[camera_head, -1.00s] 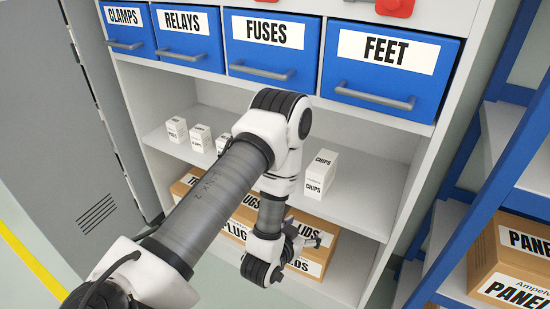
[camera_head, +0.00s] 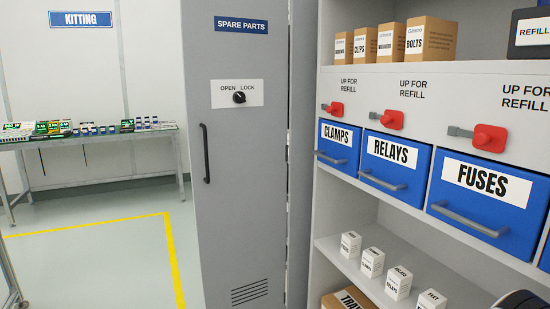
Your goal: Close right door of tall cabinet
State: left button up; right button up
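The grey door (camera_head: 235,200) of the tall cabinet stands upright at the centre-left of the head view, with its outer face toward me. It carries a blue SPARE PARTS sign, a dark vertical handle (camera_head: 205,153) near its left edge, an OPEN/LOCK knob (camera_head: 239,97) and low vent slots. Its left edge is free against open floor, so it appears swung out. A narrow grey panel (camera_head: 301,150) shows along its right side. The cabinet's inside and the door's top are not visible. Neither gripper is in view; only a bit of my arm shows at the bottom right corner.
A shelf unit with blue drawers (camera_head: 484,190), red latches and small white boxes (camera_head: 398,283) stands close on the right. A KITTING table (camera_head: 90,140) with packages is at the far left. Floor with a yellow line (camera_head: 173,260) is clear left of the door.

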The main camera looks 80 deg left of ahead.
aim_at(238, 154)
jog(key=u, duration=2.75)
